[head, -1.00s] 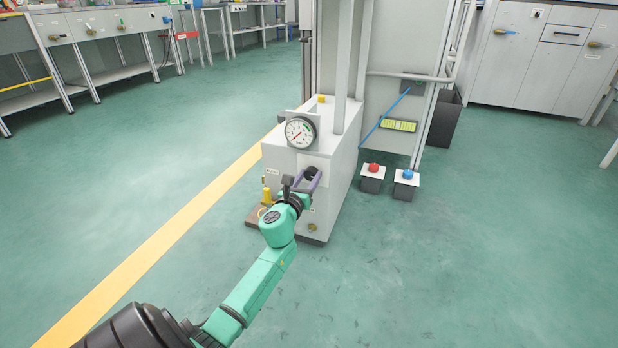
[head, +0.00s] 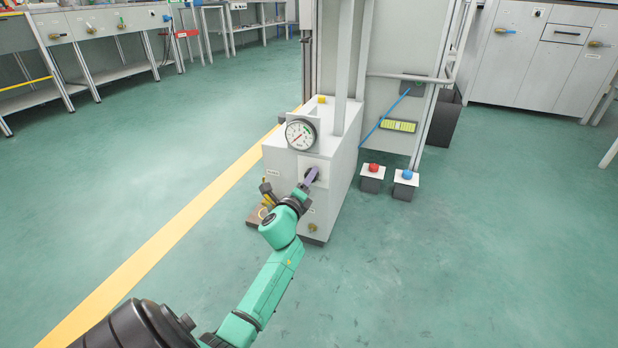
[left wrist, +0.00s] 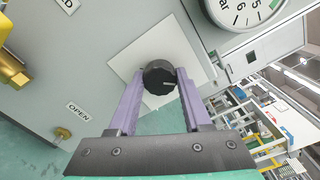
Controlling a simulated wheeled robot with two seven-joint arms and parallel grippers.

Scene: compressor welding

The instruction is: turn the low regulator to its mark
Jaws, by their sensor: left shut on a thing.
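The low regulator is a black round knob (left wrist: 159,78) with a pale pointer line, on a light square plate (left wrist: 125,62) on the front of a grey cabinet (head: 285,165). My left gripper (head: 312,176) is at this plate. In the left wrist view its two purple fingers (left wrist: 160,90) stand on either side of the knob and are shut on it. A round gauge (head: 300,134) with a white face sits above the knob; its red needle points to the lower left. In the left wrist view only part of the gauge (left wrist: 241,8) shows. My right gripper is not in view.
A brass valve (head: 312,227) is low on the cabinet front. A red button box (head: 372,184) and a blue button box (head: 404,190) stand on the floor to the right. The green floor around is mostly clear.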

